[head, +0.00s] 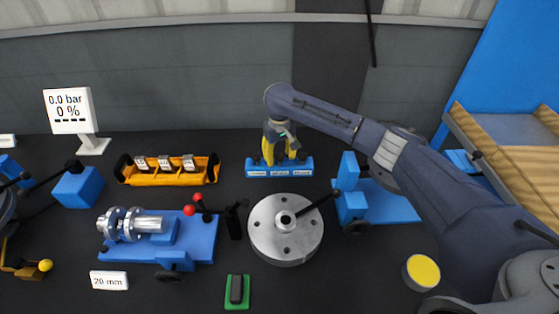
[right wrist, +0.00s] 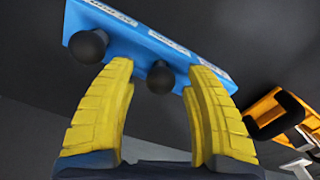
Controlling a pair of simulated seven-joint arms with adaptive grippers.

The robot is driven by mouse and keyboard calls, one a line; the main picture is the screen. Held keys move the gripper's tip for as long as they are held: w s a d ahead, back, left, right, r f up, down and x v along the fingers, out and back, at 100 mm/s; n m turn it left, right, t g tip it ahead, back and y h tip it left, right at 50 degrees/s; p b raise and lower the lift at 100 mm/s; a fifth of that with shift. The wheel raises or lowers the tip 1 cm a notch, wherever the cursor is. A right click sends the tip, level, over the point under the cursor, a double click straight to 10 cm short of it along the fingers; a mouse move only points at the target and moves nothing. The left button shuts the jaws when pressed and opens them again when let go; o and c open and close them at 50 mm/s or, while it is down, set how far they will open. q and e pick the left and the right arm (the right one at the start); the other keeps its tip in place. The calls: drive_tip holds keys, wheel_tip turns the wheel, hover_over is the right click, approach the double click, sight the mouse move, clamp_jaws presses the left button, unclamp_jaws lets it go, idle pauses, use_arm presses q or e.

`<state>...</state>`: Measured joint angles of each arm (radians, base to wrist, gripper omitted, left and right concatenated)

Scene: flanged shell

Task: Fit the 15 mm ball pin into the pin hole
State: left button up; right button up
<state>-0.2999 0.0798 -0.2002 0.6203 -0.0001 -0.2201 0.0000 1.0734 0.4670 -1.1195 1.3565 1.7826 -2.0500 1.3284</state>
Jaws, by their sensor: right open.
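A blue rack (head: 262,173) with several white labels stands at the back middle. In the right wrist view the rack (right wrist: 135,37) holds two visible black ball knobs, one at the left (right wrist: 87,44) and one nearer the middle (right wrist: 160,78). I cannot read the labels well enough to tell which pin is 15 mm. My right gripper (head: 280,150) is at the rack with its yellow fingers pointing down. In the right wrist view the gripper (right wrist: 162,68) is open, with the middle knob between its fingertips, apart from both. The pin hole cannot be made out surely.
A round grey flanged disc (head: 264,232) with holes and a black handle stands in front of the rack. A blue fixture (head: 190,245) with a metal shaft is left of it, and an orange tray (head: 150,179) is behind that. A blue clamp (head: 385,205) stands at the right.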

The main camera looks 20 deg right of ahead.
clamp_jaws()
idle(0.4)
drive_tip(key=shift+r, duration=0.1)
